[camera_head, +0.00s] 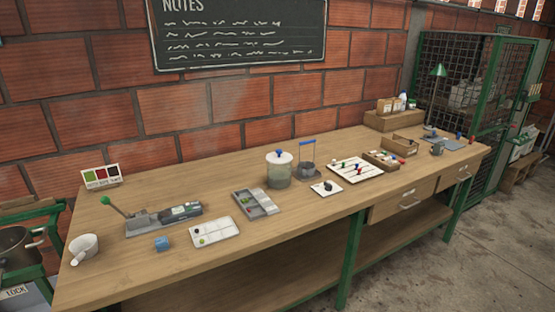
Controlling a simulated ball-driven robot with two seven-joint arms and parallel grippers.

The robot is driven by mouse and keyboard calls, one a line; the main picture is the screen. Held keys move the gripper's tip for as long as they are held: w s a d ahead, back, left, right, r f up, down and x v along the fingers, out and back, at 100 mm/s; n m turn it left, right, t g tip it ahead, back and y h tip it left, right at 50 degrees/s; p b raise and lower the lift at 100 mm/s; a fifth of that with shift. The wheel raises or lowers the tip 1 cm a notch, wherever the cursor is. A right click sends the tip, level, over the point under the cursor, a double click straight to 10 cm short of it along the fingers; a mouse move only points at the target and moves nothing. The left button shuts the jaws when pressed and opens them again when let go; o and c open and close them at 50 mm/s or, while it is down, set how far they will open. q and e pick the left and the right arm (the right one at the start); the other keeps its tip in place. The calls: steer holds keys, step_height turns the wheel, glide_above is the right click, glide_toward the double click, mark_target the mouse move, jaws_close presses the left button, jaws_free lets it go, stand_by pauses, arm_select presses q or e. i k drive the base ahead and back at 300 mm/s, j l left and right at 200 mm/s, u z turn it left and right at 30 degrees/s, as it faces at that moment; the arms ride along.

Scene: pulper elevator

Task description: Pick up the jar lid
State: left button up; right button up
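A glass jar (279,175) stands upright near the middle of the wooden bench. Its pale jar lid (279,158) sits on top and has a blue knob (280,152). Neither of my grippers is in view, and nothing touches the lid.
The bench (300,220) runs along a brick wall. Left of the jar is a grey compartment tray (243,206); right of it is a dark holder with a blue handle (307,157). The bench's front edge is mostly clear.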

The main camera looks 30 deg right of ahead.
mark_target(279, 157)
steer(key=z, duration=1)
